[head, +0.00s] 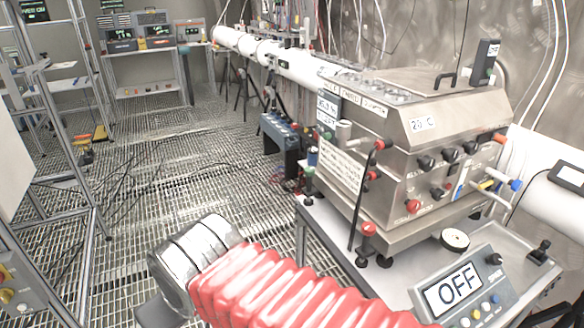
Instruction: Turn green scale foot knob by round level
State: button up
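A small green-topped knob (309,172) stands at the left corner of the steel bench, beside the machine. A red-topped knob (368,230) stands nearer, at the machine's front corner. A round white dial-like disc with a dark rim (455,240), perhaps the round level, lies on the bench top; its bubble is too small to make out. A grey scale display (462,288) reading OFF stands in front of it. My arm, with a red bellows sleeve and a grey joint, crosses the lower middle, apart from the bench knobs. My gripper's fingers do not show.
A large steel machine (420,125) with red and black knobs fills the bench (318,222). A thin dark rod rises beside its front corner. Metal frames (85,150) stand at left. The grated floor (165,165) between is open, with loose cables.

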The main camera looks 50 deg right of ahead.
aim_at(309, 172)
jog(key=z, duration=0.05)
jog(key=i, duration=1.25)
